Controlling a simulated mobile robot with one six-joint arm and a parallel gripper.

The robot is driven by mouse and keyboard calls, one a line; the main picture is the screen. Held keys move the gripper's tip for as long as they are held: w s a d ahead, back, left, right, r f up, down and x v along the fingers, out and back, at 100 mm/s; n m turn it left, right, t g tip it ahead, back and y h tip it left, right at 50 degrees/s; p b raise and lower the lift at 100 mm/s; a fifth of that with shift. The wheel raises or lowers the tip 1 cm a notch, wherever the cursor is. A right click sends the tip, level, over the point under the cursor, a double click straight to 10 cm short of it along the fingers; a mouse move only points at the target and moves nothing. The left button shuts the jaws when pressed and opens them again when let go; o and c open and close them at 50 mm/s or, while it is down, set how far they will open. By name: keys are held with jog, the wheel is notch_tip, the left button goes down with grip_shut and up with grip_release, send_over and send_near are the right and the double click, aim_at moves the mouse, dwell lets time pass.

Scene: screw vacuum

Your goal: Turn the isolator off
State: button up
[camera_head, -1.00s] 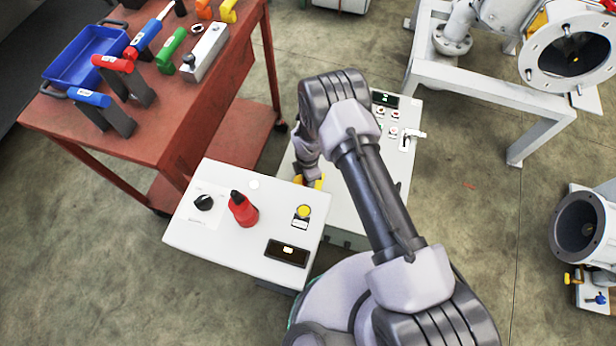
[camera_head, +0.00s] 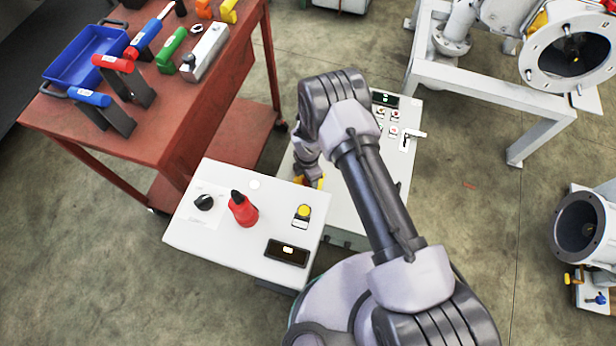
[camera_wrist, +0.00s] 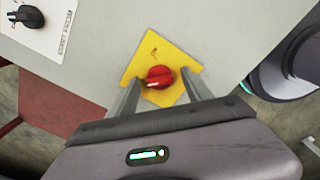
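The isolator is a red rotary knob (camera_wrist: 158,77) on a yellow plate (camera_wrist: 160,50), fixed to a light grey panel (camera_wrist: 105,35). In the wrist view, the two fingers of my gripper (camera_wrist: 163,78) stand apart, one on each side of the knob. They overlap the lower part of the yellow plate. A gap shows between the knob and each finger, so the gripper is open. In the head view, my arm reaches down beside the white cabinet (camera_head: 190,235).
The cabinet top carries a black selector (camera_head: 204,202), a red handle (camera_head: 242,210) and a yellow button (camera_head: 303,211). A second control box (camera_head: 385,170) stands behind my arm. A red workbench (camera_head: 150,110) with tools is at the left. A white pipe frame (camera_head: 500,90) is at the right.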

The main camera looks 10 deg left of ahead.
jog(key=shift+r, duration=0.1)
notch_tip(320, 180, up, 17)
jog(key=p, duration=0.7)
